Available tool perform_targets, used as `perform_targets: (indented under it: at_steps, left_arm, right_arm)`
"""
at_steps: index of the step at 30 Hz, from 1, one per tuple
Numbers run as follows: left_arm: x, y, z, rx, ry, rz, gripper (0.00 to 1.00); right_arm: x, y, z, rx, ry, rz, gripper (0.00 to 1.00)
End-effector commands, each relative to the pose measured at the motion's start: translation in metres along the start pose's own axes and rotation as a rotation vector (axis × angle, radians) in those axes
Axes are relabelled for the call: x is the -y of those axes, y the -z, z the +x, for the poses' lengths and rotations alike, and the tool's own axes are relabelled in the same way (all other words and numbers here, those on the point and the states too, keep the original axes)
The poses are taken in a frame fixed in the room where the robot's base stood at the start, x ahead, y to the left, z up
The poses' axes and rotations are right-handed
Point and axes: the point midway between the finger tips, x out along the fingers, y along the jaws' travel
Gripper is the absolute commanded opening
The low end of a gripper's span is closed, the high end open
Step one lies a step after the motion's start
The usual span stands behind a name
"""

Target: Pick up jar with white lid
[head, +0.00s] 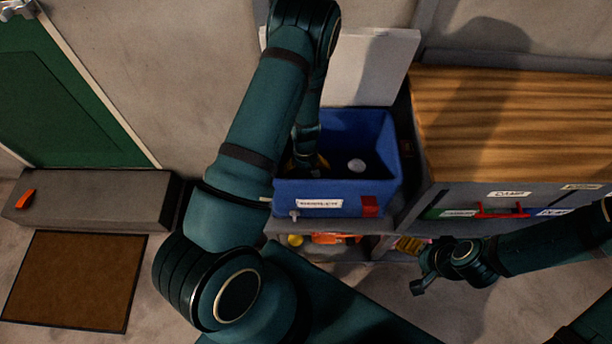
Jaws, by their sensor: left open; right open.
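A jar with a round white lid (357,165) is inside a blue bin (338,212), right of the bin's middle; only its lid shows clearly. My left arm reaches down into the bin from above. My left gripper (308,163) is open in the left part of the bin, to the left of the lid and apart from it. Its fingertips are partly hidden by the arm and the bin's shade. My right gripper (424,277) is open and empty, low over the floor in front of the shelves, well away from the jar.
The bin's walls stand around my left gripper. A wooden worktop (510,120) over labelled drawers is at right. A lower shelf holds orange and yellow items (335,238). A brown mat (75,280) and grey step (95,197) are at left. The floor at front right is clear.

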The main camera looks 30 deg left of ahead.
Motion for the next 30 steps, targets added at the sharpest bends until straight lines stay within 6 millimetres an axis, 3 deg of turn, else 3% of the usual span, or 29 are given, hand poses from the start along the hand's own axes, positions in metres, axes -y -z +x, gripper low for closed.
perform_targets:
  at_steps: [1, 6, 7, 20, 30]
  left_arm:
    - [0.000, 0.000, 0.000, 0.000, 0.000, 0.000, 0.96]
    - [0.000, 0.000, -0.001, 0.000, 0.000, 0.000, 0.37]
    - [0.000, 0.000, -0.001, 0.000, 0.000, 0.000, 0.30]
    - [0.000, -0.001, -0.006, 0.000, 0.000, 0.001, 0.28]
    - [-0.001, -0.007, -0.066, -0.003, -0.002, 0.003, 0.28]
  right_arm:
    - [0.000, 0.000, 0.000, 0.000, 0.000, 0.000, 0.73]
    - [0.000, 0.000, 0.000, 0.000, 0.000, 0.000, 0.73]
    - [0.000, 0.000, 0.000, 0.000, 0.000, 0.000, 0.73]
    - [0.001, 0.000, -0.002, 0.001, 0.000, 0.000, 0.73]
    - [0.007, -0.002, -0.018, 0.008, 0.000, 0.001, 0.73]
